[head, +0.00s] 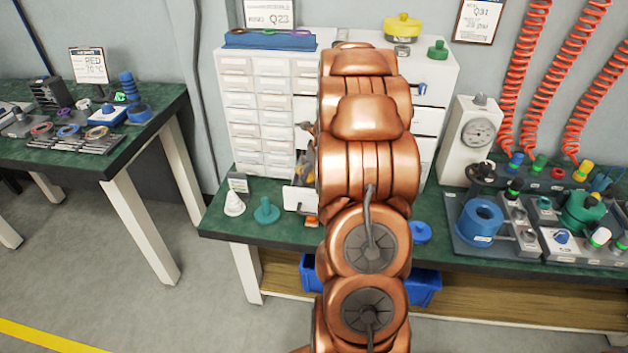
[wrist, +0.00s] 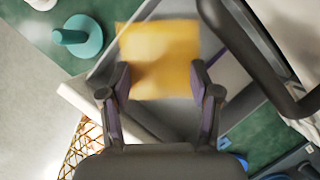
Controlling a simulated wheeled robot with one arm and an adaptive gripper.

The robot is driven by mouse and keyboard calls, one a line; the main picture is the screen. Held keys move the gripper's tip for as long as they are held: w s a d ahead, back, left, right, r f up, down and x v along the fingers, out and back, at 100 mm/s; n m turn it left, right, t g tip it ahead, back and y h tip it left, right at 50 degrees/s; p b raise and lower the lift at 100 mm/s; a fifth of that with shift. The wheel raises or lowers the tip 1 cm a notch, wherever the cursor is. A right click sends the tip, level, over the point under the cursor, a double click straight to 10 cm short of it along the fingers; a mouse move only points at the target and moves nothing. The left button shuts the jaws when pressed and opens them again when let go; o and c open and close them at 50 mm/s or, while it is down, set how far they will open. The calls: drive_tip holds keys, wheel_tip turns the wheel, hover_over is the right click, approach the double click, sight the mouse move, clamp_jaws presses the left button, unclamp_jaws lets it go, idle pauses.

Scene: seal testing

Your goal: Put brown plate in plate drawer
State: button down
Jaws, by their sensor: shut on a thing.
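The brown plate (wrist: 160,52) shows in the wrist view as a blurred, ochre-yellow square slab. My gripper (wrist: 160,82) has one finger at each side of its near part and is shut on it. The plate is above a grey, open, tray-like space that looks like the inside of a pulled-out drawer; I cannot tell whether it touches the bottom. In the head view an open drawer (head: 299,198) with a dark handle sticks out low on the white cabinet. My arm hides most of the gripper and the plate there.
The white drawer cabinet (head: 262,110) stands on the green bench. A teal cone-based part (head: 266,211) and a white cone (head: 234,204) stand left of the open drawer. A blue bin (head: 425,287) is under the bench. Fittings and a gauge fill the right side.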

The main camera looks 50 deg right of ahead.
sight(314, 180)
wheel_tip(314, 180, down, 3)
drive_tip(key=shift+f, duration=0.1)
drive_tip(key=shift+w+d+f, duration=0.1)
drive_tip(key=shift+w+d, duration=0.05)
drive_tip(key=shift+d, duration=0.05)
drive_tip(key=c, duration=0.5)
unclamp_jaws()
drive_tip(key=shift+f, duration=0.2)
drive_tip(key=shift+r, duration=0.1)
